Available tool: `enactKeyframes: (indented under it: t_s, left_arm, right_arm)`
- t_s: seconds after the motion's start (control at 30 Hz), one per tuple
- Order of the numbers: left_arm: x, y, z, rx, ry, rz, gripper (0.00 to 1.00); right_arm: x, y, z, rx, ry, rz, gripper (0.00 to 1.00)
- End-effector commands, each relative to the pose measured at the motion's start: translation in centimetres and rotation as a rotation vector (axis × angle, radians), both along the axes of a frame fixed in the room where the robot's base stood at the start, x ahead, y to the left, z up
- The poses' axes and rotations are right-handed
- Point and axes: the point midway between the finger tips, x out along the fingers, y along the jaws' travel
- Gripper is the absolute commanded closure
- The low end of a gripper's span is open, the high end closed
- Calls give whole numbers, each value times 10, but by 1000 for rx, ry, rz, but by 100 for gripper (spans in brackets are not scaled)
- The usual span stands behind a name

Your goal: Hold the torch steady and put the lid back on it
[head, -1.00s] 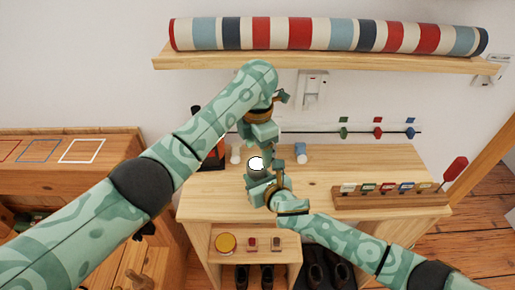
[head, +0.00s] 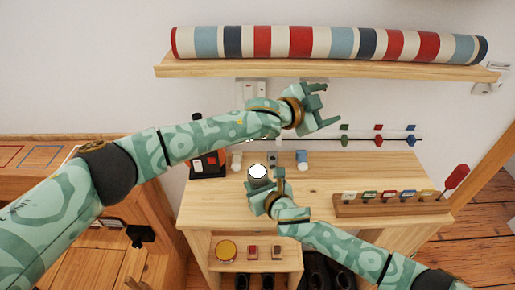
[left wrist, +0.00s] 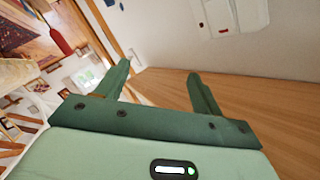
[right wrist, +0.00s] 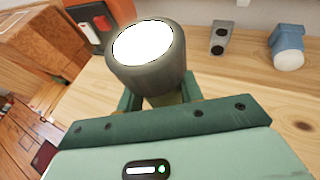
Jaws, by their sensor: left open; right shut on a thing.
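The torch (head: 258,173) stands upright in my right gripper (head: 265,193), above the workbench. Its dark grey, wide top with a bright white round face (right wrist: 143,44) fills the upper middle of the right wrist view. My right gripper is shut on the torch body below that top; the fingertips are mostly hidden behind it. I cannot tell whether that top is the lid. My left gripper (head: 328,105) is open and empty, raised above and to the right of the torch, near the wall. The left wrist view shows nothing between its fingers (left wrist: 158,70).
A blue holder with a white end (head: 302,158), a small grey block with two dark round marks (right wrist: 222,38) and a red-black box (head: 207,165) stand behind the torch. A rack of coloured tags (head: 390,206) is at right. A shelf (head: 330,68) with a striped roll hangs above.

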Motion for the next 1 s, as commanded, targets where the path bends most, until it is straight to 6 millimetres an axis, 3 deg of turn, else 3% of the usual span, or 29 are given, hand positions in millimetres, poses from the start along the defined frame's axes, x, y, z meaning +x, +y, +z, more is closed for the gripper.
enactKeyframes:
  t_s: [0.07,0.23,0.37,0.47,0.57,0.7,0.83,1.0]
  left_arm:
    - [-19,-12,17,-121,6,-122,33]
    - [-60,-31,34,-30,-267,-440,33]
    - [-91,-33,19,151,-444,-694,33]
    - [-107,-21,-6,336,-529,-885,33]
    - [-113,2,-35,558,-565,-1057,33]
    - [-102,53,-69,914,-533,-1235,33]
    - [-82,101,-82,1208,-448,-1306,33]
    - [-69,145,-87,1421,-288,-1276,33]
  right_arm:
    - [-1,0,-1,0,3,1,100]
    - [-1,0,-1,0,3,1,100]
    - [-1,0,-1,0,3,1,100]
    - [-1,0,-1,0,3,1,100]
    - [-1,0,-1,0,3,1,100]
    - [-1,0,-1,0,3,1,100]
    - [-1,0,-1,0,3,1,100]
    - [-1,0,-1,0,2,1,100]
